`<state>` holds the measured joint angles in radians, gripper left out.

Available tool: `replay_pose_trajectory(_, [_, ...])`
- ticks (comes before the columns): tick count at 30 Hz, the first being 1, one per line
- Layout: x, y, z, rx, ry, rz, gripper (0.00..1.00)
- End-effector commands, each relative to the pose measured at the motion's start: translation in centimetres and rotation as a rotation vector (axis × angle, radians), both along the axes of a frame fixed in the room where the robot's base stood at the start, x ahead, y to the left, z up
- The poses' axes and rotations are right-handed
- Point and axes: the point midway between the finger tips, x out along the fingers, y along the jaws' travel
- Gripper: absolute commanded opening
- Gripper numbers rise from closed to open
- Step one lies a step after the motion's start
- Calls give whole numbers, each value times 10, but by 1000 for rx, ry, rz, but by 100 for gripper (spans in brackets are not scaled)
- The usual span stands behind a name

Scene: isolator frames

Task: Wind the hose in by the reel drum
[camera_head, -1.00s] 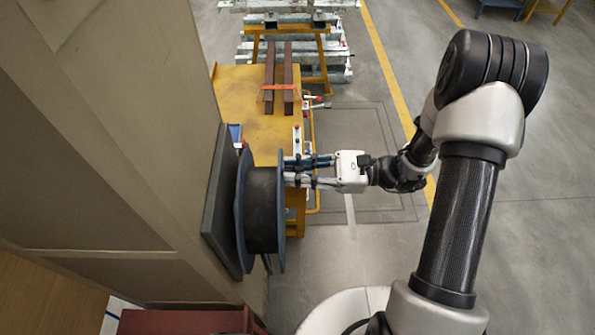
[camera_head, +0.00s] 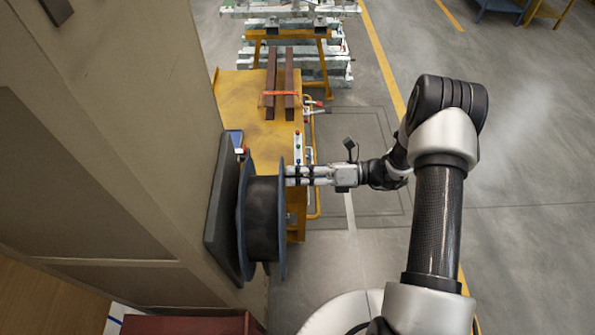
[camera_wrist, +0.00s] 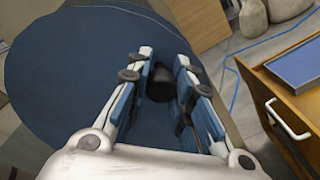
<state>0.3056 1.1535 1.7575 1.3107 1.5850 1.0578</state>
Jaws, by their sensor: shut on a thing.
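The reel drum (camera_head: 263,215), dark with blue-grey flanges, is mounted on a dark plate (camera_head: 222,205) on the side of a beige cabinet. My gripper (camera_head: 289,174) reaches in from the right to the upper part of its outer flange. In the wrist view the blue flange (camera_wrist: 60,75) fills the left and middle. There my gripper (camera_wrist: 160,68) has its fingers on both sides of a dark knob (camera_wrist: 160,86) on the flange and is shut on it. A short dark piece (camera_head: 267,268) shows below the drum; I cannot tell whether it is hose.
A yellow bench (camera_head: 245,105) with brown bars (camera_head: 279,85) stands beyond the reel. The beige cabinet (camera_head: 130,150) closes off the left. Floor to the right is open. The wrist view shows a wooden drawer unit (camera_wrist: 285,100), pale sacks (camera_wrist: 285,10) and a thin blue line on the floor.

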Motion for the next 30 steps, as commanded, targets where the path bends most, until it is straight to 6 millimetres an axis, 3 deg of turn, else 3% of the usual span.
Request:
replay_pose_trajectory(12, [-3,0,-26,8,235,2,0])
replay_pose_trajectory(30, [-5,0,-33,6,288,2,0])
